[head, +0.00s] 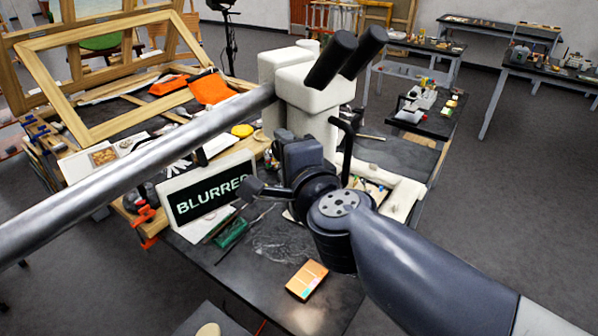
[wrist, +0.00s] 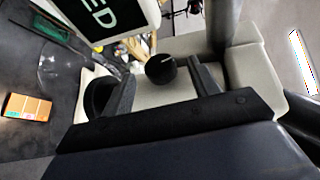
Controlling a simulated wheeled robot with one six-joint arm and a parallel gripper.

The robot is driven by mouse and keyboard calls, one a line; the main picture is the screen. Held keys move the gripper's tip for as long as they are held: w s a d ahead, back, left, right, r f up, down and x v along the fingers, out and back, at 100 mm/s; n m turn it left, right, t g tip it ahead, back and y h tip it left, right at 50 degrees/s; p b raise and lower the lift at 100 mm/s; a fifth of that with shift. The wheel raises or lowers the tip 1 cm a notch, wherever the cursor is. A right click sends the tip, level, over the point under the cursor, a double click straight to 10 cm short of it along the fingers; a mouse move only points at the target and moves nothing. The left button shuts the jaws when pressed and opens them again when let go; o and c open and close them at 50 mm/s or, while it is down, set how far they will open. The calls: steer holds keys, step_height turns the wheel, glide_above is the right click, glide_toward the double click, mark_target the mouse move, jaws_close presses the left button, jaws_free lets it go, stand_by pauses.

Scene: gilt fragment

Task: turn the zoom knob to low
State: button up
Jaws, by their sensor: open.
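The zoom knob (wrist: 160,71) is a small round black knob with a thin white mark, on the side of the white microscope (wrist: 232,75). In the wrist view the mark points to the right and slightly up. My gripper (wrist: 166,80) is open, with one finger on each side of the knob in the picture. I see gaps between the knob and the fingers; the depth is hard to judge. In the head view the microscope (head: 312,88) stands on the bench with black eyepieces, and my arm hides the knob.
A sign reading "BLURRED" (head: 212,190) stands left of the microscope. A long metal boom (head: 130,160) crosses in front. A dark rounded part (wrist: 97,95) is beside my left finger. An orange box (head: 307,280) lies on the dark bench near a green item (head: 231,235).

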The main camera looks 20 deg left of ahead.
steer(key=v, duration=0.7)
stand_by(0.4)
steer(key=w+f+m+t+h+b, duration=0.5)
steer(key=f+t+b, duration=0.4)
steer(key=b, duration=0.7)
steer(key=s+a+m+t+y+b, duration=0.2)
steer(key=s+a+t+y+b, duration=0.1)
steer(key=s+a+y+b, duration=0.15)
steer(key=p+x, duration=0.1)
steer(key=x, duration=0.2)
steer(key=p+x, duration=0.1)
steer(key=x, duration=0.3)
steer(key=p+x, duration=0.1)
steer(key=x, duration=0.2)
steer(key=shift+w+d+r, duration=0.1)
steer(key=shift+w+d, duration=0.2)
